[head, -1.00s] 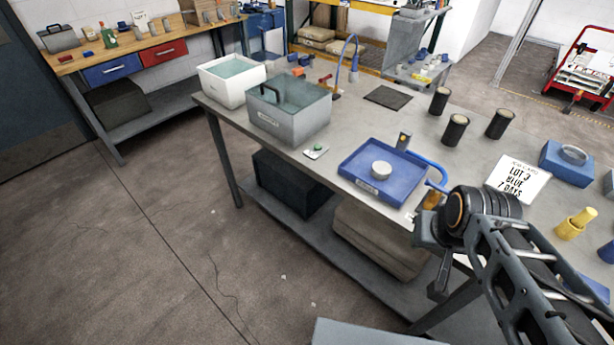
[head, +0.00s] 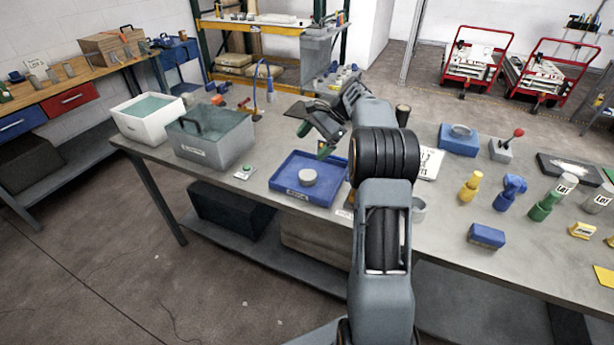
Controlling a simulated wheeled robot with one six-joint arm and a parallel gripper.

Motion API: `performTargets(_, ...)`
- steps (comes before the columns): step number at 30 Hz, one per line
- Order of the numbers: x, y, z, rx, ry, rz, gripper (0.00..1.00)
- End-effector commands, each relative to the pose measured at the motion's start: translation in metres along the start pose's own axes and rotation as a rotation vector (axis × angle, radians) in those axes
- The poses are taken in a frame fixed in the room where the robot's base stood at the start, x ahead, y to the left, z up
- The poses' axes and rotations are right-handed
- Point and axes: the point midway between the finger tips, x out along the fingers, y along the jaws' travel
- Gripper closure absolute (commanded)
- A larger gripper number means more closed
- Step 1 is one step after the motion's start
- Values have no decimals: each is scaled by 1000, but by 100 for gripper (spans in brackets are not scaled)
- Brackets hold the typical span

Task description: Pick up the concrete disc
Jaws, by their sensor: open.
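The concrete disc (head: 307,177) is a small pale grey cylinder. It sits in the blue tray (head: 283,187) near the front edge of the grey table. My gripper (head: 314,141) is above and behind the disc, over the far side of the tray. It is open with nothing seen between its fingers. The gap between gripper and disc is clear in the picture, but its exact height is hard to tell.
A grey tank (head: 212,140) and a white tub (head: 150,118) of liquid stand left of the tray. A small green-button box (head: 244,172) lies between tank and tray. Right of my arm are a white sign (head: 430,163), a blue block (head: 458,140) and several coloured tools.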

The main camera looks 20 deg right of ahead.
Motion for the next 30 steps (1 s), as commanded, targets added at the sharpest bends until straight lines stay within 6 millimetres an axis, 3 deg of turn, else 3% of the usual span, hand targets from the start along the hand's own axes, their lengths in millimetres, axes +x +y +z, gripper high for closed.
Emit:
performTargets(1, -4, -3, -27, 74, -59, -23, 7)
performTargets(6, -13, 2, -89, 258, -237, -78, 7)
performTargets(12, -16, 24, -132, 370, -377, -106, 7)
performTargets(21, -8, 39, -152, 419, -451, -113, 7)
performTargets(30, 20, 32, -135, 421, -454, -112, 7)
